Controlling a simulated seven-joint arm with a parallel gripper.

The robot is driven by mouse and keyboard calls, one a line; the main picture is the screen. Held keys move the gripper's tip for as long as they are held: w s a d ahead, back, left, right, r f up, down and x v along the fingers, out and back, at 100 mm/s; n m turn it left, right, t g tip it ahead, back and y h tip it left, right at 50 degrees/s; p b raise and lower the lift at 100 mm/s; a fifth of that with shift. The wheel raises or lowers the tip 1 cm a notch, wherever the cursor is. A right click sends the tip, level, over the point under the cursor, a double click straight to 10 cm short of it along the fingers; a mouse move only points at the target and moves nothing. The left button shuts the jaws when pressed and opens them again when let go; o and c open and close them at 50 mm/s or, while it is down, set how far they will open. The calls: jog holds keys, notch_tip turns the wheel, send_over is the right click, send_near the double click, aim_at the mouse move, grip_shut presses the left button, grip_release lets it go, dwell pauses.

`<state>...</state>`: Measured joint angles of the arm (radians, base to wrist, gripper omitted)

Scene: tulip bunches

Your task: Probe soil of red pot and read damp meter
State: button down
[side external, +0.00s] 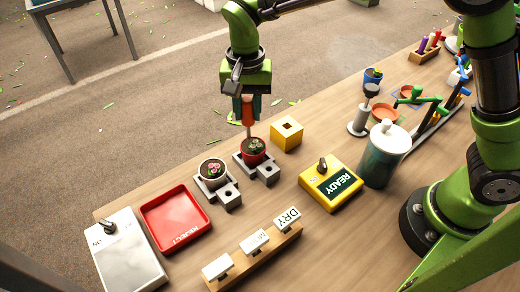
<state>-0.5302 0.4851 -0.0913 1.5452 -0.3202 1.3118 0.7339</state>
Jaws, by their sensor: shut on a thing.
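My gripper (248,108) is shut on an orange-handled probe (248,113) and holds it upright over the red pot (253,156). The probe's thin rod points down and its lower end meets the far side of the pot opening in the picture; I cannot tell how deep it is in the soil. The red pot holds a small plant and sits on a grey stand (266,172). The damp meter (331,186) is a yellow box with a dark knob, right of the pot, and its display reads READY.
A white pot (213,171) with pink flowers stands left of the red pot. A yellow block (286,136) with a square hole is close right. A red REJECT tray (177,230), a DRY card (287,217) and a teal jug (382,165) stand around.

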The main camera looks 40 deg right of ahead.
jog(key=shift+f, duration=0.6)
dwell(1.0)
jog(key=shift+r, duration=0.1)
jog(key=shift+r, duration=3.45)
